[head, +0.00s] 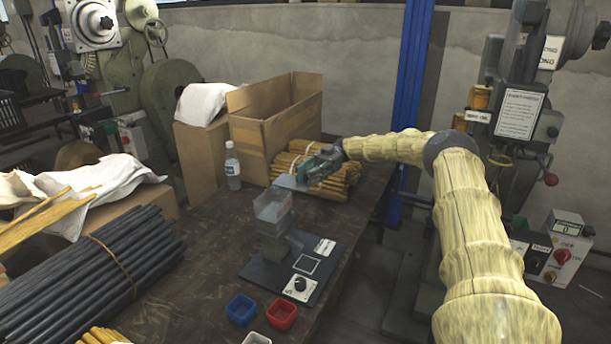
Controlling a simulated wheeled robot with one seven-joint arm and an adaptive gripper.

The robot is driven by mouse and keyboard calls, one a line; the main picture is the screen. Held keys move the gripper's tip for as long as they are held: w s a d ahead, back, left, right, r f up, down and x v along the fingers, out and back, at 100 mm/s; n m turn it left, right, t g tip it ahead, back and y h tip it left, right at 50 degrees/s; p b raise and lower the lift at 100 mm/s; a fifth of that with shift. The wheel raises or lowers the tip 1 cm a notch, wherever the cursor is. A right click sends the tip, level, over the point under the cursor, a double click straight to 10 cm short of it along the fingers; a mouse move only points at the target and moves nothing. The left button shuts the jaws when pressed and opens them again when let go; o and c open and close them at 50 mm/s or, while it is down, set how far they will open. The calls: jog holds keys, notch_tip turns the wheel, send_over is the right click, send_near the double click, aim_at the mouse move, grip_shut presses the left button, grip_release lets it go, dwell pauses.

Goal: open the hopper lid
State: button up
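The hopper (271,214) is a clear, box-shaped container on a black base plate (265,270) with a dial, standing on the dark table. A thin, pale grey plate that looks like its lid (287,183) shows at the hopper's top, right by my fingertips; it seems tilted up, but its exact angle is hard to tell. My gripper (307,176) reaches in from the right, just above and right of the hopper. The fingers are small and partly overlap the lid and the sticks behind, so I cannot tell whether they touch or grip it.
Bundled yellow sticks (340,186) lie right behind my gripper, before an open cardboard box (275,125). A water bottle (233,167) stands left of the hopper. Blue (241,310) and red (282,315) bins sit in front. Dark rods (90,270) lie at left.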

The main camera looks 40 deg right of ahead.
jog(key=shift+w+a, duration=0.1)
notch_tip(320, 180, up, 10)
jog(key=shift+f, duration=0.1)
dwell(0.7)
